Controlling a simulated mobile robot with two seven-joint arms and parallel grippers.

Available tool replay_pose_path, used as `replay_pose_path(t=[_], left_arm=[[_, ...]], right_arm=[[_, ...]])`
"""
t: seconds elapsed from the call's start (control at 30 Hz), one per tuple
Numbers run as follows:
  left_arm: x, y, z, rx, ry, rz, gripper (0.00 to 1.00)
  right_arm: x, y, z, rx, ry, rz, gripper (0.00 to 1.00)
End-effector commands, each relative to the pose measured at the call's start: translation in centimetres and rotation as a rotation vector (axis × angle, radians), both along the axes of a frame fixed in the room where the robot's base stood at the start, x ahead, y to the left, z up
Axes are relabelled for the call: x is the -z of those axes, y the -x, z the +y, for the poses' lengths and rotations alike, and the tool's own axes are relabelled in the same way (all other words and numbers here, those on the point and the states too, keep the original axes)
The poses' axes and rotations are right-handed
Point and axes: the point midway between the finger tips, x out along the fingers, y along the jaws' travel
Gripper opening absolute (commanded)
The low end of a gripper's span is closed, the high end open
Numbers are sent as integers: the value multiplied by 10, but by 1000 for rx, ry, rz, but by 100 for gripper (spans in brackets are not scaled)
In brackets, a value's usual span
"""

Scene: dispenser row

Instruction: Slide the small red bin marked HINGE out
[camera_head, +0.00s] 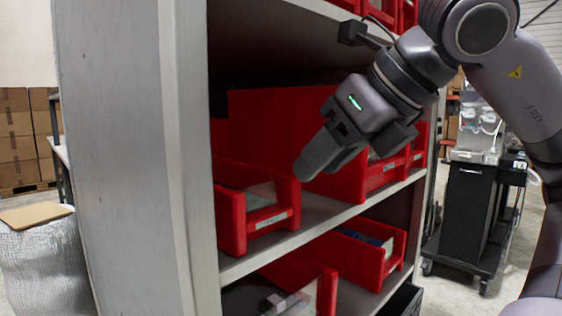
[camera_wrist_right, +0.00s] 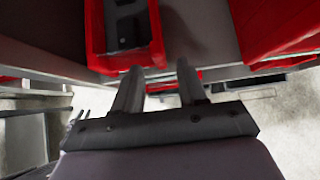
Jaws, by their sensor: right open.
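A small red bin (camera_head: 256,214) stands at the left end of the middle shelf, with a pale label on its front. The label is too small to read, so I cannot confirm HINGE. My right gripper (camera_head: 308,170) is in front of the shelf, up and to the right of this bin in the head view. In the right wrist view the gripper (camera_wrist_right: 158,70) has its two fingers apart with nothing between them. A red bin (camera_wrist_right: 157,48) with dark contents lies just beyond the fingertips there; I cannot tell contact. My left gripper is in neither view.
A larger red bin (camera_head: 385,178) stands to the right on the same shelf. Other red bins (camera_head: 383,262) sit on the shelf below. The grey shelf side panel (camera_head: 130,150) bounds the left. A dark cart (camera_head: 470,210) stands at right.

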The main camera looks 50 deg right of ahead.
Motion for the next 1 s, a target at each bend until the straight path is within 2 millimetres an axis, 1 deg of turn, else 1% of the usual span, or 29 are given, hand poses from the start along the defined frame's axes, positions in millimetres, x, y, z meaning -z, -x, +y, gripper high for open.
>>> replay_pose_path(t=[0.4, 0.83, 0.9, 1.0], left_arm=[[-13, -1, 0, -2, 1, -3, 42], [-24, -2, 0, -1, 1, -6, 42], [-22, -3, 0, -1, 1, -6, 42], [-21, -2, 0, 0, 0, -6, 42]], right_arm=[[0, -56, -6, 1, 2, 5, 42], [0, -111, -13, 1, 2, 4, 42], [12, -119, -13, -1, 0, 6, 42], [22, -130, -15, 1, 0, 5, 42]])
